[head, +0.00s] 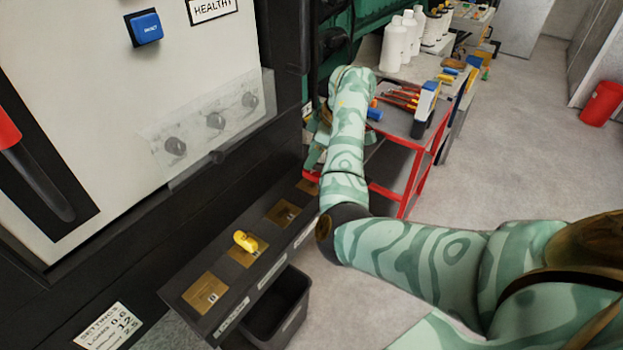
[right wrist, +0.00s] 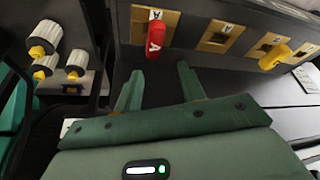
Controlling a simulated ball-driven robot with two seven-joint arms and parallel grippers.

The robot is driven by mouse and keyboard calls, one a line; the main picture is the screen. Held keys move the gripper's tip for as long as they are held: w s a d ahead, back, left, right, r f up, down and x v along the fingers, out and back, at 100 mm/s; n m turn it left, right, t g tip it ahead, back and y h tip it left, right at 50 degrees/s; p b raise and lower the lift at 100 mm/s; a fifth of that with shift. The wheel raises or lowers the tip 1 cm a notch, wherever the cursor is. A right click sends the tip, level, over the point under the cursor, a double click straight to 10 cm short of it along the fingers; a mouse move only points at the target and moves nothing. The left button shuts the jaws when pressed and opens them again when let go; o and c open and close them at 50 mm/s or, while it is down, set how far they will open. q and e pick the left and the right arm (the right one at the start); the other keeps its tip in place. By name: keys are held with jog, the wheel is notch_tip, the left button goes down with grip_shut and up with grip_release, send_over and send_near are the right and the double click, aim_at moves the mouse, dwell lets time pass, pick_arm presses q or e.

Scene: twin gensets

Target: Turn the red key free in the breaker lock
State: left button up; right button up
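The red key (right wrist: 155,36), marked with a pale letter, stands in a brass plate (right wrist: 138,22) on the dark ledge in the right wrist view. My right gripper (right wrist: 160,72) is open, its two green fingers apart and nothing between them. The fingertips point at the ledge just short of the red key, which lies roughly in line with the gap. In the head view my right arm hides the red key and most of the right gripper (head: 316,150). I cannot tell which plate is the breaker lock. My left gripper is not in view.
A yellow key (head: 245,241) sits in another brass plate on the ledge, also visible in the right wrist view (right wrist: 274,56). Several yellow-and-white knobs (right wrist: 44,38) are at left. A black bin (head: 278,310) is below the ledge. A red-framed tool cart (head: 412,170) stands beyond my arm.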

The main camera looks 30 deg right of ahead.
aim_at(312, 171)
jog(key=m+b, duration=0.1)
jog(key=s+f+m+h+b, duration=0.1)
jog(key=m+b, duration=0.1)
jog(key=m+t+b, duration=0.1)
jog(key=m, duration=0.1)
jog(key=shift+s+d+f+h, duration=0.25)
jog(key=shift+s+f+h, duration=0.05)
jog(key=shift+f, duration=0.05)
jog(key=b+x, duration=0.3)
jog(key=b, duration=0.1)
jog(key=shift+w+f, duration=0.15)
jog(key=shift+f, duration=0.05)
jog(key=shift+w+a+f+b, duration=0.1)
jog(key=shift+w+f+b, duration=0.25)
jog(key=shift+b, duration=0.3)
